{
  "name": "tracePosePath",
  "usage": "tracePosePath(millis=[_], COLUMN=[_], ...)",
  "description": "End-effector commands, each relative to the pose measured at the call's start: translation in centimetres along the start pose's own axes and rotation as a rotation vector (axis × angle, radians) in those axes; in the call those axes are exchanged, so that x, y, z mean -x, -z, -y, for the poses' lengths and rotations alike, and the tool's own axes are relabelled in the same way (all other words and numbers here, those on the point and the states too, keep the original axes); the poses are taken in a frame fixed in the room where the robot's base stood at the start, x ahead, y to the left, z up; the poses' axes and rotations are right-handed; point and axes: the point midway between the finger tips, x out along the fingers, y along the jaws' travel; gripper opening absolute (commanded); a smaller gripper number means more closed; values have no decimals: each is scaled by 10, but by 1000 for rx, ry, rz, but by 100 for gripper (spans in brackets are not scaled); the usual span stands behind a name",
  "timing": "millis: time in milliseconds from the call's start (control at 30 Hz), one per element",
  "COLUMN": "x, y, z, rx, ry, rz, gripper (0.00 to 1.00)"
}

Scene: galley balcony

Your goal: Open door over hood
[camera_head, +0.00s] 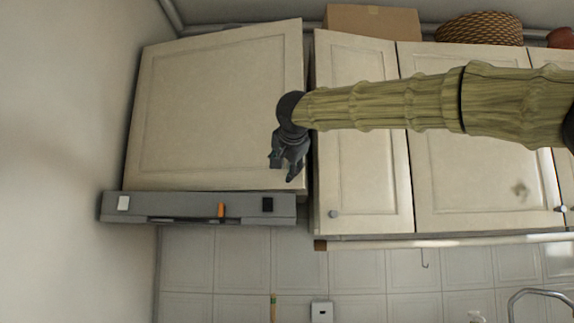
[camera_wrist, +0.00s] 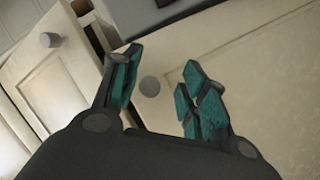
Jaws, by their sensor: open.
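The door over the hood (camera_head: 215,105) is the wide cream panel at the upper left, above the grey hood (camera_head: 180,206). A dark gap runs along its right edge; I cannot tell whether it stands slightly ajar. My gripper (camera_head: 284,168) is in front of its lower right corner and hides the knob there. In the wrist view my gripper (camera_wrist: 163,60) is open, with teal finger pads apart. The door's round grey knob (camera_wrist: 150,86) shows between the fingers. The door face (camera_wrist: 260,75) fills the right side of that view. Contact with the knob cannot be told.
Neighbouring cream cabinet doors (camera_head: 362,165) stand to the right, with a small knob (camera_wrist: 50,40) seen in the wrist view. A box (camera_head: 372,21) and a woven basket (camera_head: 480,29) sit on top. A plain wall (camera_head: 60,150) bounds the left.

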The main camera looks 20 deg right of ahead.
Motion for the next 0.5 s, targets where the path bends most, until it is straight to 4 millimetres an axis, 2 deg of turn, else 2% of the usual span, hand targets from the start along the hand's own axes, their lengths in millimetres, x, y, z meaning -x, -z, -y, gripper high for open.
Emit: tracePosePath(millis=[233,500], x=[-4,-8], y=[-17,-48], z=[13,38], rx=[-28,-69], ry=[48,123], rz=[51,130], gripper=[43,43])
